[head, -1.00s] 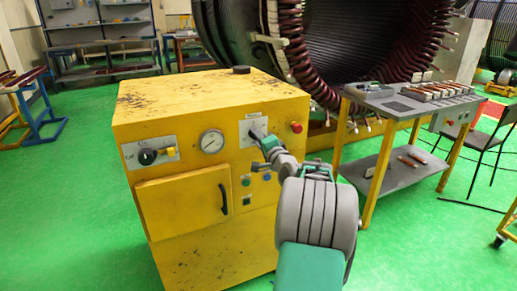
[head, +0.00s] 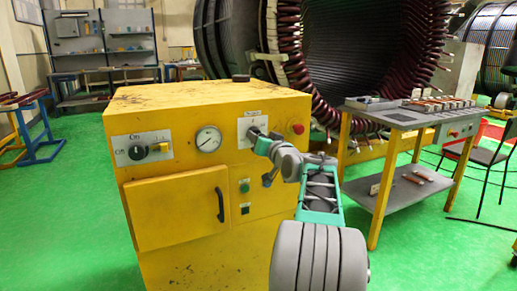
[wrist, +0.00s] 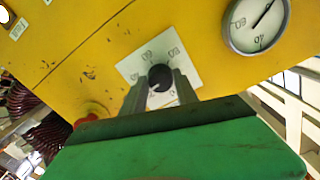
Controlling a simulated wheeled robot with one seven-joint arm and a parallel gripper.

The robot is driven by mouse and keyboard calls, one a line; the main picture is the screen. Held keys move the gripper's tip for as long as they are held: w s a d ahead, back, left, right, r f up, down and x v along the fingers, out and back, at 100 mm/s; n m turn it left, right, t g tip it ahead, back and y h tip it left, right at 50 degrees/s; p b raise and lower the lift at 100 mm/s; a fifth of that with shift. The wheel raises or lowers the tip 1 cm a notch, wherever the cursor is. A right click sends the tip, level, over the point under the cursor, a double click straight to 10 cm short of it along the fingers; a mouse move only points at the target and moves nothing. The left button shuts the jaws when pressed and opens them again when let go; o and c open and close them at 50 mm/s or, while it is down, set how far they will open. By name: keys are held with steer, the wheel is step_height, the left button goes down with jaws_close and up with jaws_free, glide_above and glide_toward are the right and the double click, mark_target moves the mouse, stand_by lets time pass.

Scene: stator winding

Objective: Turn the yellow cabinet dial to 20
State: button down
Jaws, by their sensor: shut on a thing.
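The yellow cabinet (head: 165,190) stands in front of me. Its dial, a black knob on a white scale plate (head: 246,126), is at the upper right of the front face, largely covered by my gripper (head: 256,134). In the wrist view the dial knob (wrist: 160,77) sits between the two grey fingers of my gripper (wrist: 160,88), which are shut on it. The scale plate (wrist: 130,66) shows numbers such as 60 and 80; other marks are hidden behind the fingers, and I cannot tell the exact setting.
A round gauge (head: 208,139) and an On/Off switch (head: 137,152) are left of the dial; a red button (head: 298,129) is at its right. A grey-topped table (head: 395,116) stands to the right, and the stator (head: 330,60) behind. Green floor is clear at left.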

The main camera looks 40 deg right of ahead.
steer(key=shift+d+f+n+b, duration=0.1)
steer(key=shift+n+b, duration=1.8)
steer(key=shift+n, duration=0.3)
steer(key=c, duration=0.9)
jaws_free()
steer(key=shift+c, duration=0.2)
steer(key=v, duration=0.7)
steer(key=shift+s+p, duration=0.35)
steer(key=shift+s, duration=0.05)
